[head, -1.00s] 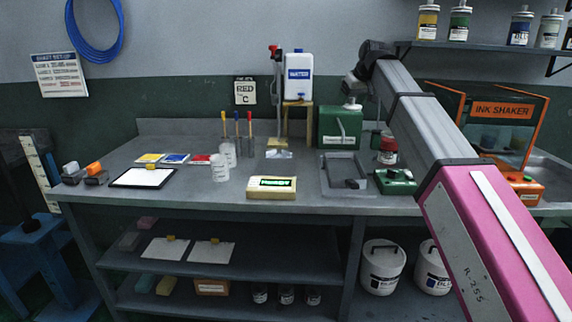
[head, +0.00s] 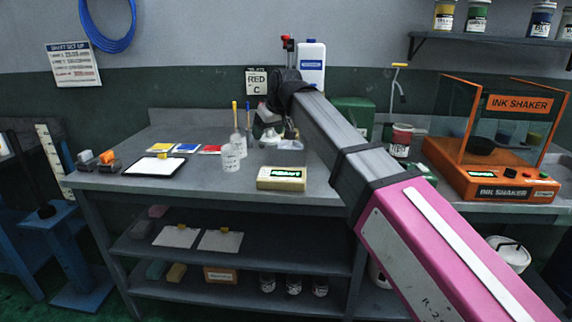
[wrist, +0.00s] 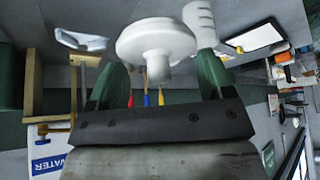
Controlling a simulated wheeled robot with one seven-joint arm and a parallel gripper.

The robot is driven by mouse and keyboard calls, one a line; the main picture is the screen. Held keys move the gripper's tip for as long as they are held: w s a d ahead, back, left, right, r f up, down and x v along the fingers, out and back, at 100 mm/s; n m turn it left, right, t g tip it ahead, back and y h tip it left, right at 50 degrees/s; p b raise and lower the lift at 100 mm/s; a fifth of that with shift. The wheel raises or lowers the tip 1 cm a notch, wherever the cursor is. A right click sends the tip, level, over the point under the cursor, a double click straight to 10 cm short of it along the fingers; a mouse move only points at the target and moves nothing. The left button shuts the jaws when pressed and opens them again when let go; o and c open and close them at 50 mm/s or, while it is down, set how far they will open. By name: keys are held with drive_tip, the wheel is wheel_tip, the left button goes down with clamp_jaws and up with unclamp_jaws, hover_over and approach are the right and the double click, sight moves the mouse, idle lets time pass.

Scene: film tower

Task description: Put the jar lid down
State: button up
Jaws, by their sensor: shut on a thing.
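The jar lid (wrist: 155,42) is a white round disc with a knob in the wrist view. My gripper (wrist: 162,75) is shut on it, with one green finger on each side of the knob. In the head view my gripper (head: 270,128) is over the back middle of the bench (head: 215,188), left of the white water jug (head: 311,66). The lid is small and partly hidden there. In the wrist view the lid appears apart from the bench top, but its height is hard to tell.
Clear beakers (head: 231,157) and coloured stirrers stand left of my gripper. A white dish (head: 290,145) lies close by on the right. A cream device (head: 281,178) with a green display sits near the front edge. The orange ink shaker (head: 500,140) stands at the right.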

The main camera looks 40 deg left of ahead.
drive_tip(key=shift+s+a+f, duration=0.15)
drive_tip(key=shift+s, duration=0.45)
drive_tip(key=shift+a+f, duration=0.1)
drive_tip(key=shift+f, duration=0.05)
drive_tip(key=w+f, duration=0.2)
drive_tip(key=w, duration=0.1)
drive_tip(key=w+f, duration=0.2)
drive_tip(key=w, duration=0.2)
drive_tip(key=w+f, duration=0.2)
drive_tip(key=w, duration=0.2)
drive_tip(key=shift+a+f, duration=0.25)
drive_tip(key=shift+f, duration=0.15)
drive_tip(key=shift+w+f, duration=0.1)
drive_tip(key=shift+f, duration=1.9)
drive_tip(key=shift+f, duration=0.1)
drive_tip(key=o, duration=0.9)
drive_tip(key=v, duration=1.2)
